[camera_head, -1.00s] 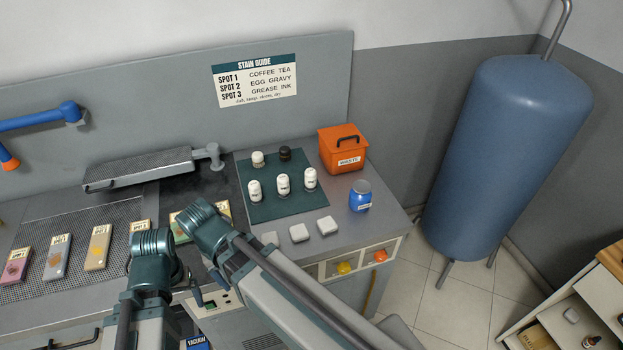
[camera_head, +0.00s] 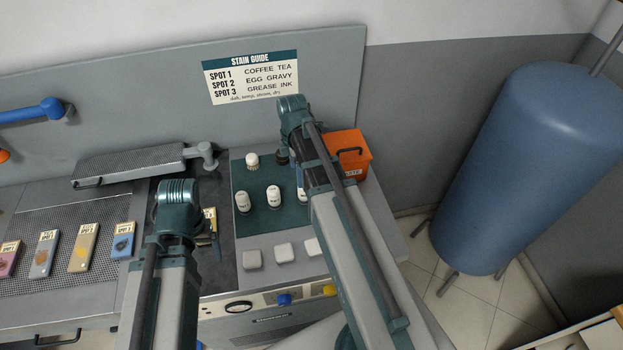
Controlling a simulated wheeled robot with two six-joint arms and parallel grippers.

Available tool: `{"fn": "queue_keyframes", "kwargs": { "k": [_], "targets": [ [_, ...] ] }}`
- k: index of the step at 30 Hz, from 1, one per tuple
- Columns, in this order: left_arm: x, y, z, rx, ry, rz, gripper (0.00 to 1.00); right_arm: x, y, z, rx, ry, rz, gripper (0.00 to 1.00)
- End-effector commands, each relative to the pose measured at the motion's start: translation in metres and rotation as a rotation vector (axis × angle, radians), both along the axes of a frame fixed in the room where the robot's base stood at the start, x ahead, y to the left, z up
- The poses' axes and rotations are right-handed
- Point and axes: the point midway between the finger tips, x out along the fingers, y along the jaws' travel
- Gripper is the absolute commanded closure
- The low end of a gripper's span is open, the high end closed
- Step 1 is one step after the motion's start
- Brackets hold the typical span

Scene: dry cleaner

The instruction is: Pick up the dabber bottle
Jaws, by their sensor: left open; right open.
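Several small bottles stand upright on the green mat (camera_head: 264,215). Two white ones, a left front bottle (camera_head: 243,202) and a middle front bottle (camera_head: 273,197), are in clear view. A third white front bottle (camera_head: 301,188) is partly behind my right arm. A white bottle (camera_head: 252,161) and a dark one (camera_head: 281,158) stand at the back. I cannot tell which is the dabber bottle. My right gripper (camera_head: 293,112) is over the back of the mat, empty as far as I see, fingertips hidden. My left gripper (camera_head: 209,238) is left of the mat, open, partly hidden by its wrist.
An orange waste box (camera_head: 350,160) stands right of the mat, partly behind my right arm. White pads (camera_head: 284,252) lie at the front edge. Stain cards (camera_head: 83,248) lie on the perforated board at left. A large blue tank (camera_head: 525,165) stands at right.

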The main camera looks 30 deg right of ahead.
Motion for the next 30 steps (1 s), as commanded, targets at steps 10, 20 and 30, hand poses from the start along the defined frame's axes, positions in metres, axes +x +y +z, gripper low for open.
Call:
{"fn": "queue_keyframes", "kwargs": {
  "k": [10,20,30],
  "targets": [
    [-0.001,-0.001,0.003,0.002,0.002,-0.001,0.14,0.006,-0.018,0.003,0.006,-0.012,0.114,0.14],
    [0.0,-0.001,-0.026,0.002,0.002,-0.006,0.14,0.006,-0.017,-0.027,0.006,-0.012,0.113,0.14],
    [0.0,0.0,-0.075,0.003,0.002,-0.013,0.14,0.006,-0.017,-0.075,0.006,-0.012,0.112,0.14]
  ]
}}
